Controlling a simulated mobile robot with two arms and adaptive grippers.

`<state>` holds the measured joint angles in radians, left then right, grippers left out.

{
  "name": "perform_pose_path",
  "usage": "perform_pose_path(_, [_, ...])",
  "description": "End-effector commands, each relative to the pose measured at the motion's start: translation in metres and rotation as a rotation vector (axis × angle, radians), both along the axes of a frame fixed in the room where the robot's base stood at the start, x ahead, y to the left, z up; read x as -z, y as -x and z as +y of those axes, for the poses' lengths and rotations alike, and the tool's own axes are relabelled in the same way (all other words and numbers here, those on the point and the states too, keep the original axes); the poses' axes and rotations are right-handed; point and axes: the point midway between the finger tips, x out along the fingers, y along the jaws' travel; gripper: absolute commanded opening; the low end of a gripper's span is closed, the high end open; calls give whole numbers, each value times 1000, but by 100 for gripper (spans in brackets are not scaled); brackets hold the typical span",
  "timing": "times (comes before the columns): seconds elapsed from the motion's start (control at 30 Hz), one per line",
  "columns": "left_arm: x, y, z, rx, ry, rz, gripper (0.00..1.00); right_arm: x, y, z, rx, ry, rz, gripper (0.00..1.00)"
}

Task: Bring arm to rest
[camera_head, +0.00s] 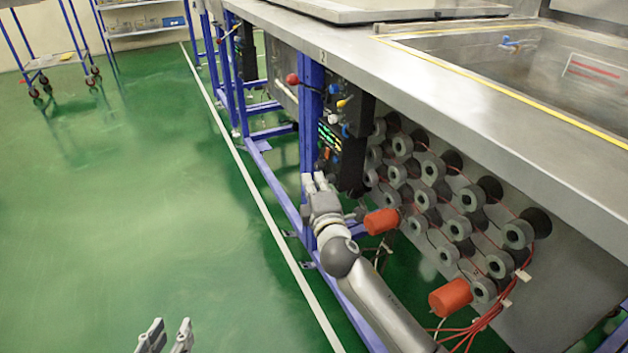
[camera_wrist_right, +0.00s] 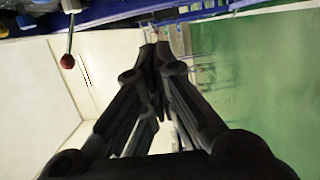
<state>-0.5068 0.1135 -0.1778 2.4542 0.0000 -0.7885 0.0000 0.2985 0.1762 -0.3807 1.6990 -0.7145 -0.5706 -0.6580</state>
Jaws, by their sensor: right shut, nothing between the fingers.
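My right arm reaches forward beside the bench frame in the head view. Its gripper (camera_head: 314,179) is close to a blue upright post, below the valve panel (camera_head: 335,135); I cannot tell whether it touches the post. In the right wrist view the fingers of this gripper (camera_wrist_right: 157,52) meet at the tips with nothing between them. My left gripper (camera_head: 166,336) shows at the bottom edge of the head view, over the green floor. Its two fingers are apart and empty.
A lever with a red knob (camera_head: 293,79) sticks out of the blue frame (camera_head: 311,120); the red knob (camera_wrist_right: 67,61) also shows in the right wrist view. Open floor (camera_head: 130,210) lies left.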

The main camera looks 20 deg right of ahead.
Motion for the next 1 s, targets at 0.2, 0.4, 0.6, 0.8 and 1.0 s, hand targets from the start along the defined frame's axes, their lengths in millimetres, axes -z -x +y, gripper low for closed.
perform_pose_path(0.2, [1, 0, 0, 0, -1, 3, 34, 0, 0, 0, 0, 0, -1, 0])
perform_pose_path(0.4, [0, 0, 0, 0, 0, 2, 34, 0, 0, 0, 0, 0, -1, 0])
perform_pose_path(0.6, [0, 0, 0, 0, 0, 0, 34, 20, 26, 2, -8, -152, 46, 0])
perform_pose_path(0.8, [0, 0, 0, 0, 0, 0, 34, 61, 105, 5, 4, -624, 186, 0])
perform_pose_path(1.0, [0, 0, 0, 0, 0, 0, 34, 78, 175, 8, 45, -1024, 304, 0])
